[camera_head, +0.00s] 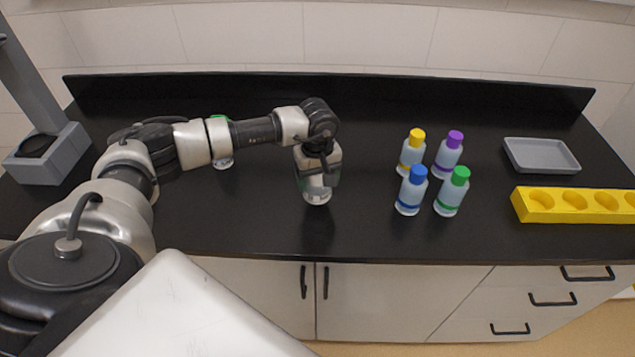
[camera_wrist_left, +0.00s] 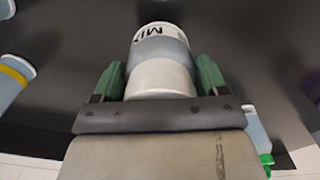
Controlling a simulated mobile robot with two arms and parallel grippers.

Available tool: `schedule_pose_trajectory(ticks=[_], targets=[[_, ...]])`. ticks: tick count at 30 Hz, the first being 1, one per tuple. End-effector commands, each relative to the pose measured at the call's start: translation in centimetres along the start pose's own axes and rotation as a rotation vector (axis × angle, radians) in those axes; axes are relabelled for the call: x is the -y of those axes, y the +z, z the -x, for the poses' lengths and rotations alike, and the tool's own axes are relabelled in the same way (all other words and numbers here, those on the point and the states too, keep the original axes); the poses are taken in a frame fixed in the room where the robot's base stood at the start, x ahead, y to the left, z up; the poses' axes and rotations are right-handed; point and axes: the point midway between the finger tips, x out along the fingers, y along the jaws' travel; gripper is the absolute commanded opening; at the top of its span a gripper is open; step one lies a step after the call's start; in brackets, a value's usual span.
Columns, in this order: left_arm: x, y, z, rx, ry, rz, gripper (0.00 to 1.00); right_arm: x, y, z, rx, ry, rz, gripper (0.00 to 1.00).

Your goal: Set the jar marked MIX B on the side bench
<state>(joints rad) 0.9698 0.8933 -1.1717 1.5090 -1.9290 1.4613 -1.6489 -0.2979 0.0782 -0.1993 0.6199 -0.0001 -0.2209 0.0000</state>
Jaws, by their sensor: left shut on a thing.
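My left gripper (camera_head: 318,172) is shut on a clear jar (camera_head: 317,196) at the middle of the black bench. In the left wrist view the jar (camera_wrist_left: 162,58) sits between the two green fingers of the gripper (camera_wrist_left: 160,80), its pale lid end towards me. Its label shows the letters "MI"; the rest is cut off from sight. I cannot tell whether the jar's base touches the bench top. No separate side bench can be made out. My right gripper is not in view.
Bottles with yellow (camera_head: 411,152), purple (camera_head: 448,155), blue (camera_head: 412,190) and green (camera_head: 452,192) caps stand right of the jar. Another bottle (camera_head: 223,161) is partly behind my left arm. A grey tray (camera_head: 541,168) and yellow rack (camera_head: 538,215) are farther right; a grey stand (camera_head: 45,165) is left.

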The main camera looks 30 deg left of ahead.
Motion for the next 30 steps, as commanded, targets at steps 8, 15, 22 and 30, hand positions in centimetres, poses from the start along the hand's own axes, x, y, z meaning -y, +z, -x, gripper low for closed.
schedule_pose_trajectory(ticks=[8,15,22,30], targets=[[0.1,0.0,-3.4,0.001,-0.004,0.001,0.49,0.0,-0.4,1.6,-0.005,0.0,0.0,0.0],[0.0,0.0,-3.6,0.0,-0.002,0.0,0.49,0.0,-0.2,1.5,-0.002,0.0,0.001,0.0],[0.0,0.0,-3.8,0.0,-0.003,0.0,0.88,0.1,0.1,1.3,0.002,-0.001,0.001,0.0],[0.0,0.0,-3.8,0.0,-0.003,0.0,0.99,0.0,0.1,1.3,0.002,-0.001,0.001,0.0]])
